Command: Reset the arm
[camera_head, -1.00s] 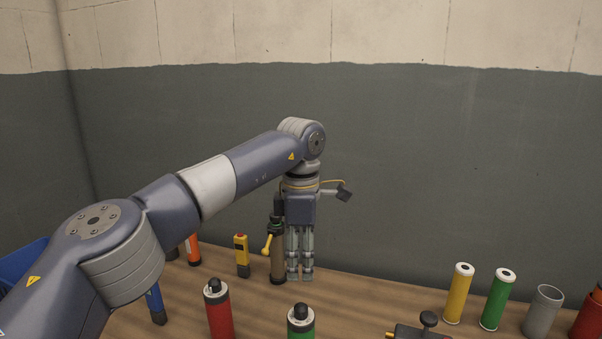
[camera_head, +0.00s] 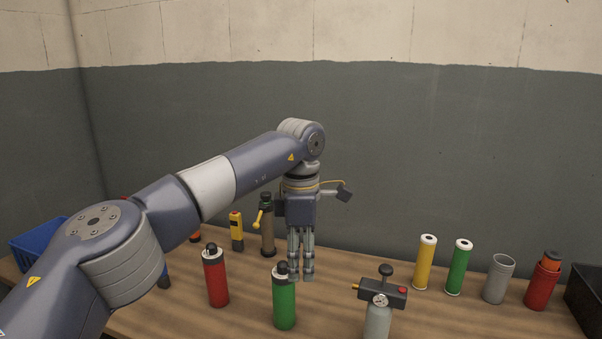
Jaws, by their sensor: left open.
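My left arm comes in from the left and reaches to the middle of the camera_head view. Its left gripper (camera_head: 301,274) hangs pointing down over the wooden table (camera_head: 240,320), open, with nothing seen between its fingers. A brown cylinder with a yellow lever (camera_head: 268,238) stands just left of and behind the gripper, apart from the fingers as far as I can tell. My right gripper is not in view.
A red bottle (camera_head: 215,280) and a green bottle (camera_head: 284,305) stand in front. A gauge device (camera_head: 380,295) is to the right. A blue bin (camera_head: 38,245) is left.

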